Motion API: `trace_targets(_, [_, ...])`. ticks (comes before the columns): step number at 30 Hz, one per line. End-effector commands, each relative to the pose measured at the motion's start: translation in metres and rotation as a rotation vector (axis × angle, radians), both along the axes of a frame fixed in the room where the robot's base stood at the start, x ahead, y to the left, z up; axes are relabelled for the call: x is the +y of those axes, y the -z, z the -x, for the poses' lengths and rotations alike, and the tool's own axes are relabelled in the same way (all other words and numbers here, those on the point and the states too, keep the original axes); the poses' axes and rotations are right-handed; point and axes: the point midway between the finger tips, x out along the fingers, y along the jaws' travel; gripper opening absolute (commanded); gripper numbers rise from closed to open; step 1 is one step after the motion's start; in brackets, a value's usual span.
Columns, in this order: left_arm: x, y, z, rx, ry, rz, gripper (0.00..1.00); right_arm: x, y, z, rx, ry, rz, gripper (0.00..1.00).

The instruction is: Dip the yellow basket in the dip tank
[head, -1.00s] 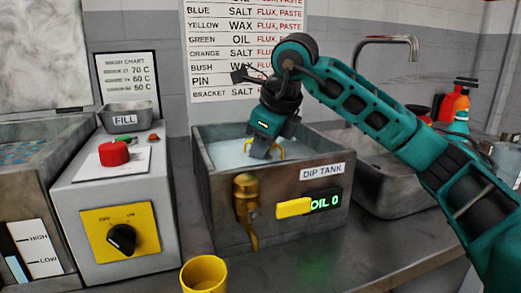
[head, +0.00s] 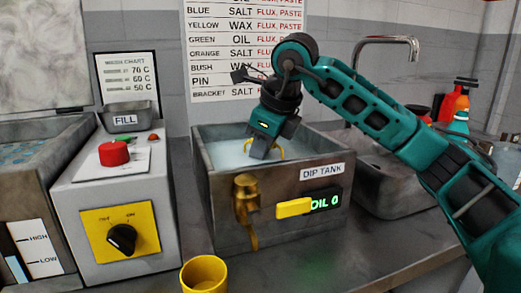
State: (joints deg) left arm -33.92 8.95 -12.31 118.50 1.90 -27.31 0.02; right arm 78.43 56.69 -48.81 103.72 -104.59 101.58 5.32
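The dip tank (head: 280,202) is an open grey metal box filled with pale liquid, with a "DIP TANK" label and a green display (head: 325,202) reading "OIL 0". My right gripper (head: 259,153) points down into the tank. Yellow pieces of the yellow basket (head: 279,151) show beside its fingers at the liquid surface. The rest of the basket is hidden below the liquid and behind the gripper. The fingers appear closed at the basket's handle. My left gripper is not in view.
A brass tap (head: 246,205) and yellow lever (head: 294,208) are on the tank's front. A yellow cup (head: 204,274) stands in front. Left is a control box with a red button (head: 114,153) and dial (head: 122,239); right is a sink (head: 385,185).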

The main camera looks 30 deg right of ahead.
Motion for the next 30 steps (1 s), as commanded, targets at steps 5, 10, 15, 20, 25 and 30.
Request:
trace_targets(5, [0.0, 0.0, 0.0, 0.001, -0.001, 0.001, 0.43, 0.0, -0.001, 0.0, -0.004, 0.0, -0.001, 0.0])
trace_targets(10, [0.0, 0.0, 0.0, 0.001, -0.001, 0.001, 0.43, 0.0, -0.002, 0.0, -0.004, 0.0, -0.001, 0.0])
trace_targets(15, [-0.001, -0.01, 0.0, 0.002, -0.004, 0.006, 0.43, 0.0, -0.012, 0.0, -0.004, 0.0, -0.001, 0.0])
trace_targets(20, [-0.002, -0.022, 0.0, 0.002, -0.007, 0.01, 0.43, 0.0, -0.025, 0.0, -0.004, 0.0, -0.001, 0.0])
trace_targets(25, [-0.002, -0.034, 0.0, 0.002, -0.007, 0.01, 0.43, 0.0, -0.038, 0.0, -0.004, 0.0, -0.001, 0.0])
trace_targets(30, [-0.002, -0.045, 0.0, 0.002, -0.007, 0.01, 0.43, 0.0, -0.051, 0.0, -0.004, 0.0, -0.001, 0.0])
